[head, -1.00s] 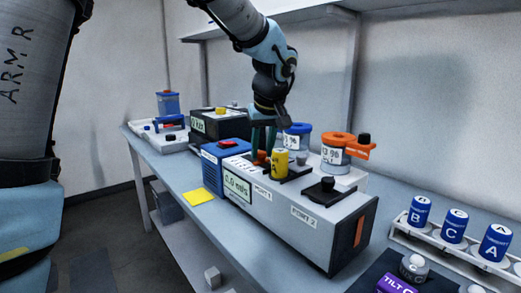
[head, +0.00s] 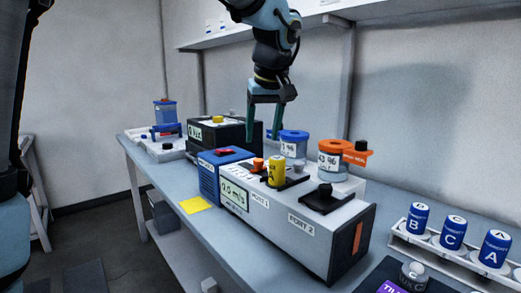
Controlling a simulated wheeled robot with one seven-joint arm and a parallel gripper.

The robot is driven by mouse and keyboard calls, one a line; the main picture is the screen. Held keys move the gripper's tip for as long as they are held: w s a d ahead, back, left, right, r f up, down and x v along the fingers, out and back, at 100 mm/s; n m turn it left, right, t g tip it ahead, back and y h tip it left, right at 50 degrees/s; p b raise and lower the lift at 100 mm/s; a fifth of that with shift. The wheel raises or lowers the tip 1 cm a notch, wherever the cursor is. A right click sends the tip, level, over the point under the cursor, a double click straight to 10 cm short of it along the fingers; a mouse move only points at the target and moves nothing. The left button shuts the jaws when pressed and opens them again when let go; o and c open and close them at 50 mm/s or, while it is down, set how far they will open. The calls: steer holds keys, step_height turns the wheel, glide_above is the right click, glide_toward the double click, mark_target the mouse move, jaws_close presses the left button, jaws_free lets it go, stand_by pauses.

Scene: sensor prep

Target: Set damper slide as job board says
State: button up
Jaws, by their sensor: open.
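A long grey bench unit (head: 283,234) has a display reading about 0.0 m/s and labels POINT 1 and POINT 2. An orange knob (head: 257,165), possibly the damper slide's handle, stands on its top at the left. A yellow cylinder (head: 277,172) stands upright beside it on a dark base. My gripper (head: 263,140) is open and empty, pointing down above and behind the orange knob, apart from it. I see no job board that I can read.
A blue box (head: 209,178) and a black unit (head: 231,134) stand left of the grey unit. Behind are jars with blue and orange (head: 333,160) lids. A rack (head: 452,258) holds blue cylinders B, C and A. A yellow note (head: 195,205) lies on the bench.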

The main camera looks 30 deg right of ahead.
steer(key=shift+v, duration=1.55)
steer(key=w+a+f+g+y+p, duration=0.1)
steer(key=w+a+f, duration=0.3)
steer(key=a, duration=0.5)
steer(key=w+a+f+g+p, duration=0.1)
steer(key=w+a+f, duration=0.1)
steer(key=a+f, duration=0.65)
steer(key=s+a+f+p, duration=0.1)
steer(key=s+a+f, duration=0.2)
steer(key=a, duration=0.6)
steer(key=s+a+f+n+p, duration=0.1)
steer(key=s+a+f, duration=0.2)
steer(key=a, duration=0.7)
steer(key=shift+s+a+f+g, duration=0.25)
steer(key=shift+f+g, duration=0.15)
steer(key=shift+f, duration=0.3)
